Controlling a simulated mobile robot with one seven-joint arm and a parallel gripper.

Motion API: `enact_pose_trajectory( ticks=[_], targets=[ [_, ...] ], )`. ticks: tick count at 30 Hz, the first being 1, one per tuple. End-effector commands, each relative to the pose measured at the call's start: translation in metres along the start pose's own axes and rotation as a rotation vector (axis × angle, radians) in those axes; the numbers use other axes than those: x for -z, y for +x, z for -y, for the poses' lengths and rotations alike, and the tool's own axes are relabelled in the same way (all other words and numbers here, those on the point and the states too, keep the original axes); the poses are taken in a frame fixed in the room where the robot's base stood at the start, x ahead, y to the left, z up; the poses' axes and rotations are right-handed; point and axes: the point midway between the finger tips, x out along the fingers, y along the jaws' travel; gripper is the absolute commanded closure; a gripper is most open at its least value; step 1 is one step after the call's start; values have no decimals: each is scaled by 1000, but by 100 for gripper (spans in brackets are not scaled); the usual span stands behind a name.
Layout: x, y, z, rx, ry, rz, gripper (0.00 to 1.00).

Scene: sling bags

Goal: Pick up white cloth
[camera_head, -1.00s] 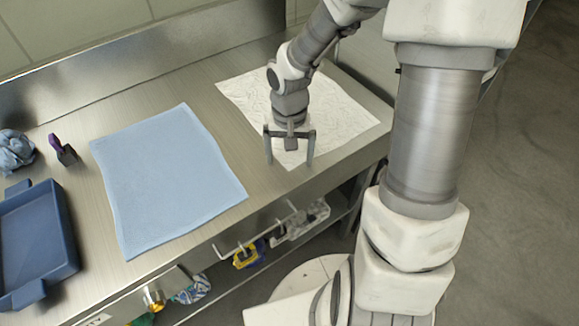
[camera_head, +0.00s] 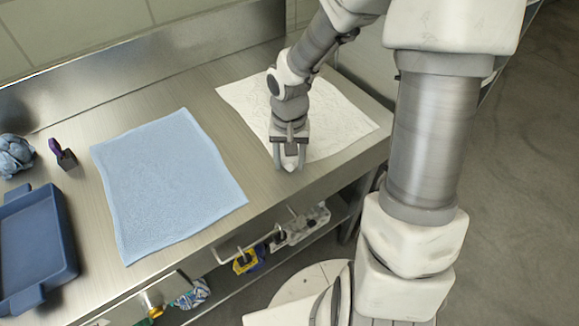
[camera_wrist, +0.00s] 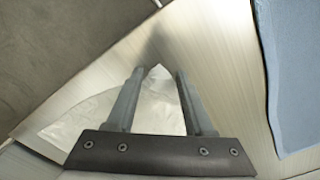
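The white cloth (camera_head: 335,115) lies spread on the right part of the metal counter, its surface lightly creased. My gripper (camera_head: 289,167) is low over the cloth's near left corner, pointing down. In the wrist view, the cloth (camera_wrist: 160,112) tapers to a corner between the two fingers of my gripper (camera_wrist: 159,73). The fingertips are still apart, with the corner between them. I cannot tell whether either finger presses on it. My forearm and wrist hide part of the cloth in the head view.
A blue cloth (camera_head: 168,182) lies flat left of the white one. Further left are a blue tray (camera_head: 35,245), a purple-handled tool (camera_head: 62,154) and a crumpled blue cloth (camera_head: 14,155). A raised metal backsplash (camera_head: 140,60) runs behind. Bare counter separates the two spread cloths.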

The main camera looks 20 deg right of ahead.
Motion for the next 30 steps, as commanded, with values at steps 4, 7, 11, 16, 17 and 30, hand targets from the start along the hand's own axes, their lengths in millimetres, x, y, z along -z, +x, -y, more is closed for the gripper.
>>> enact_pose_trajectory(
  ticks=[4, 7, 11, 16, 17, 30],
  targets=[
    [-1, 1, 0, 0, 0, 2, 64],
    [-1, 1, 0, 0, 0, 2, 73],
    [-1, 1, 0, 0, 0, 2, 85],
    [-1, 1, 0, 0, 0, 2, 100],
    [-1, 1, 0, 0, 0, 2, 100],
    [-1, 0, 0, 0, 0, 3, 100]
  ],
)
